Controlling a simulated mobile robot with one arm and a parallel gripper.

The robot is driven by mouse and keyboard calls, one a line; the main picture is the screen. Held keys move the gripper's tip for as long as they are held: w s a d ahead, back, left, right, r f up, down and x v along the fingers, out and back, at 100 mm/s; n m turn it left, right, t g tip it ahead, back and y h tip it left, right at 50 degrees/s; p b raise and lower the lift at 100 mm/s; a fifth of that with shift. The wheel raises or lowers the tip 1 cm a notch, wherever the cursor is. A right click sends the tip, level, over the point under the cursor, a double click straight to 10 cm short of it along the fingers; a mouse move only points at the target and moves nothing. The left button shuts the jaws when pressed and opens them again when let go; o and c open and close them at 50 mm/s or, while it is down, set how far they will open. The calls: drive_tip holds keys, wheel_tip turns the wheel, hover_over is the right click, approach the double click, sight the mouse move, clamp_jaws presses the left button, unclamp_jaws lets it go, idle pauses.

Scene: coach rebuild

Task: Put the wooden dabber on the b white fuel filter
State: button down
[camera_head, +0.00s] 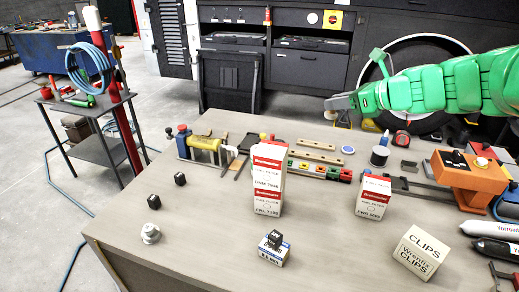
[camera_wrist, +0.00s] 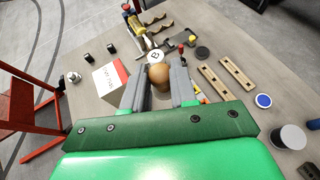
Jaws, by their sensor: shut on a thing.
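The wooden dabber (camera_wrist: 158,76) has a brown rounded head and is held between the two grey fingers of my gripper (camera_wrist: 158,90). In the head view my gripper (camera_head: 338,104) is raised above the far right part of the bench, with the dabber hanging just below it, small and partly hidden.
Stacked red-and-white boxes (camera_head: 268,180) stand tall mid-bench; they appear left of my gripper in the wrist view (camera_wrist: 108,82). Another such box (camera_head: 373,197), a CLIPS box (camera_head: 418,252), wooden strips (camera_head: 315,157) and a spool (camera_head: 380,156) are nearby. The front left bench is mostly clear.

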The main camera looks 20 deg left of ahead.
drive_tip(key=s+a+n+g+y, duration=0.1)
drive_tip(key=s+a+n+g, duration=0.4)
drive_tip(key=a, duration=0.9)
drive_tip(key=shift+m+t, duration=0.5)
drive_tip(key=shift+m, duration=0.1)
drive_tip(key=f, duration=0.1)
drive_tip(key=s+f, duration=0.1)
drive_tip(key=f, duration=0.2)
drive_tip(key=shift+s+a+f, duration=0.2)
drive_tip(key=shift+a+f, duration=0.15)
drive_tip(key=shift+w+f, duration=0.1)
drive_tip(key=shift+f, duration=0.1)
drive_tip(key=w+a+f, duration=0.2)
drive_tip(key=w, duration=0.1)
drive_tip(key=w+a+f, duration=0.2)
drive_tip(key=w+f, duration=0.1)
drive_tip(key=w, duration=0.1)
drive_tip(key=w+a+f, duration=0.2)
drive_tip(key=w+f, duration=0.1)
drive_tip(key=shift+w+f, duration=0.2)
drive_tip(key=shift+w, duration=0.2)
drive_tip(key=shift+w+a+f, duration=0.35)
drive_tip(key=shift+w+f, duration=0.3)
drive_tip(key=shift+f, duration=1.65)
